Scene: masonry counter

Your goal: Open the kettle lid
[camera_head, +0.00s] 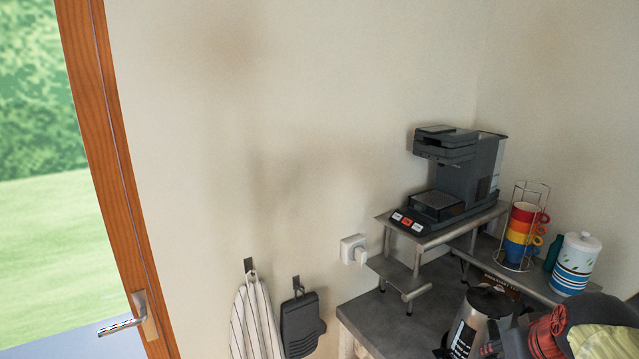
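The kettle (475,326) stands on the grey counter at the bottom right. It has a shiny metal body with a dark part carrying pale markings down its front. Its top (489,300) is dark and rounded and looks closed. The lower part of the kettle is cut off by the bottom edge of the picture. Dark shapes crowd its right side, and I cannot tell what they belong to. I cannot make out my gripper in this view.
A coffee machine (459,165) sits on a metal stand (440,233) behind the kettle. Stacked cups (522,229) in a wire rack and a striped canister (575,266) stand right. Bundled red (546,334) and yellow-green (604,341) items lie right of the kettle. A socket plug (354,249) juts from the wall.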

